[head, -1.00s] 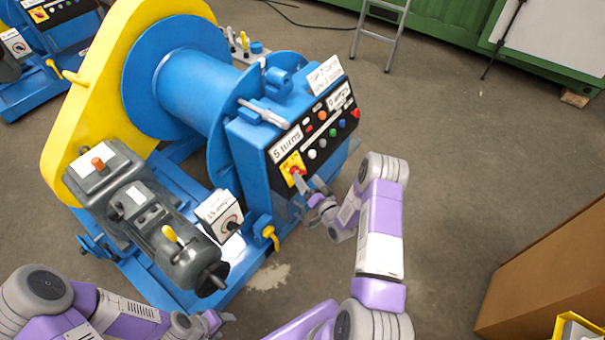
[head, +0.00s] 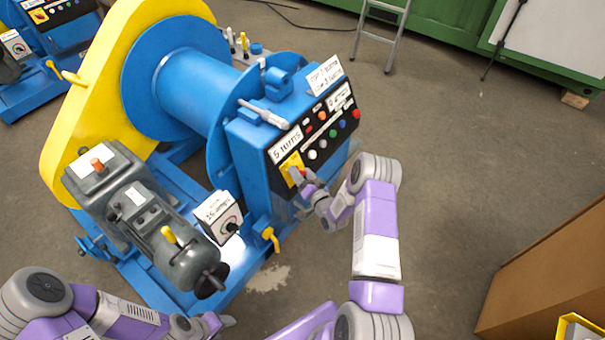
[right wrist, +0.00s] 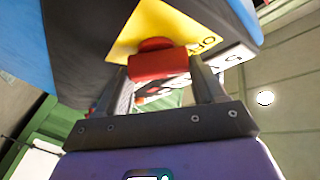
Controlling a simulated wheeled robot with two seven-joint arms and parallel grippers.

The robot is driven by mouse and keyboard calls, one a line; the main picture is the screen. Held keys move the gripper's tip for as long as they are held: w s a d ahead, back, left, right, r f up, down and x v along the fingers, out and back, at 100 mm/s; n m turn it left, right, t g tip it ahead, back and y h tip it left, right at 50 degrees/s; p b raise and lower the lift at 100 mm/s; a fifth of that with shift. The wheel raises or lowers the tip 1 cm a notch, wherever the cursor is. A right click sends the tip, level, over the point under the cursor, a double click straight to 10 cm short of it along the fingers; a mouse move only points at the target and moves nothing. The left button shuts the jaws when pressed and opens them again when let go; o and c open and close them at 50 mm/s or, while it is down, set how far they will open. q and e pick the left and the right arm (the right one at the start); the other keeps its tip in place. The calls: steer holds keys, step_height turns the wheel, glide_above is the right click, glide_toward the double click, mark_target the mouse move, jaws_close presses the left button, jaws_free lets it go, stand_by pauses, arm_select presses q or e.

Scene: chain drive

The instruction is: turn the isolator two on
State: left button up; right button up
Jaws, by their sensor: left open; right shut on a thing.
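A blue winch with a yellow side guard carries a dark control panel (head: 318,129). At the panel's lower left is a yellow isolator plate (head: 290,162). In the right wrist view, the yellow plate (right wrist: 180,25) bears a red isolator handle (right wrist: 158,65) and partly hidden black lettering. My right gripper (head: 299,181) is at this isolator. Its fingers (right wrist: 160,82) stand on either side of the red handle and are shut on it. The handle's exact angle is hard to tell. My left gripper (head: 217,323) is open and empty at the lower picture edge, away from the panel.
Coloured buttons and a "5 turns" label (head: 286,144) sit close to the isolator. A grey motor (head: 150,220), a small dial box (head: 220,213) and a yellow lever (head: 270,238) are left of my right arm. A brown box (head: 555,270) stands at right.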

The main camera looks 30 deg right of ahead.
steer(key=shift+w+d+r+m+h, duration=0.1)
steer(key=shift+r+m+h, duration=0.15)
steer(key=shift+m, duration=0.25)
steer(key=m+g, duration=0.1)
steer(key=m+h, duration=0.1)
steer(key=m, duration=0.1)
steer(key=shift+m+g+h+p, duration=0.25)
steer(key=shift+m+g+p, duration=0.05)
steer(key=shift+g+p, duration=0.1)
steer(key=m+g, duration=0.1)
steer(key=m, duration=0.1)
steer(key=m+g+h+p, duration=0.1)
steer(key=m, duration=0.1)
steer(key=shift+r+m+g, duration=0.15)
steer(key=shift+m+g, duration=0.15)
steer(key=shift+w+d+m+g+y+p, duration=0.1)
steer(key=shift+m+g+y+p, duration=0.25)
steer(key=shift+m+g+p, duration=1.2)
steer(key=shift+d+m+g+y+p, duration=0.1)
steer(key=shift+m+g+y+p, duration=0.2)
steer(key=shift+m+g, duration=1.35)
steer(key=shift+m+t, duration=0.6)
steer(key=shift+m, duration=0.3)
steer(key=o, duration=1.1)
steer(key=shift+a, duration=0.1)
steer(key=shift+c, duration=0.2)
steer(key=shift+a, duration=0.15)
